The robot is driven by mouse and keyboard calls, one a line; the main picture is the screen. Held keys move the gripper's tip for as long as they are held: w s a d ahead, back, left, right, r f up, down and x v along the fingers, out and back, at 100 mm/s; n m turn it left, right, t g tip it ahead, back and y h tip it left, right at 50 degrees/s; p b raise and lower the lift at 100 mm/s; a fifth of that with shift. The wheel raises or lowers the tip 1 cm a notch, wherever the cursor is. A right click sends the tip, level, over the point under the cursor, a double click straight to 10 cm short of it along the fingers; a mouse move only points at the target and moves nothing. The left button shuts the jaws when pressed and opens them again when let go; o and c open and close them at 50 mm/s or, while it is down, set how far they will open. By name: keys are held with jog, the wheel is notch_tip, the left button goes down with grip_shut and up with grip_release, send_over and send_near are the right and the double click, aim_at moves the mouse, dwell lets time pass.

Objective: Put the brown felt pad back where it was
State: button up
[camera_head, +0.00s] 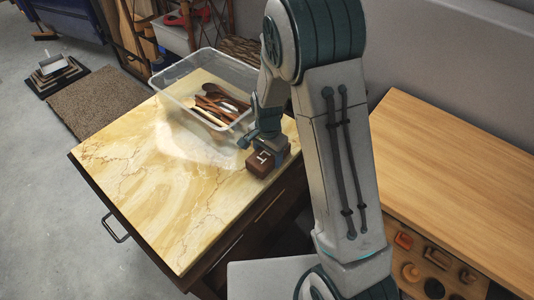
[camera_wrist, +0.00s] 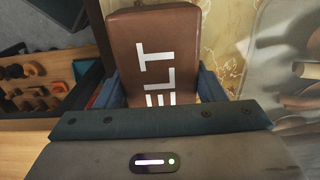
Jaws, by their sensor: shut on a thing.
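The brown felt pad is a brown block with white letters, "ELT" readable, in the wrist view (camera_wrist: 180,28). In the head view it (camera_head: 262,163) shows at the right edge of the yellow marbled top (camera_head: 150,200). My gripper (camera_head: 268,145) is shut on the pad, one finger on each side, as the wrist view shows (camera_wrist: 158,88). The pad's near end is hidden behind my gripper. I cannot tell whether the pad touches the marbled top.
A clear plastic bin (camera_head: 195,82) with wooden spoons and utensils stands behind the pad on the marbled top. The marbled top's left part is clear.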

aim_at(268, 153)
jog(key=shift+f, duration=0.2)
jog(key=o, duration=1)
jog(key=shift+r, duration=0.1)
jog(key=shift+o, duration=0.2)
notch_tip(268, 153, up, 11)
jog(key=s+d+r+n+t, duration=0.1)
jog(key=s+d+r+n, duration=0.3)
jog(key=s, duration=0.5)
jog(key=s+d+r+n+t, duration=0.1)
jog(key=s+d+r+n, duration=0.4)
jog(key=s+r, duration=0.2)
jog(key=shift+s+d+r+t+p, duration=0.2)
jog(key=shift+s+d+t+p, duration=0.15)
jog(key=shift+s, duration=0.85)
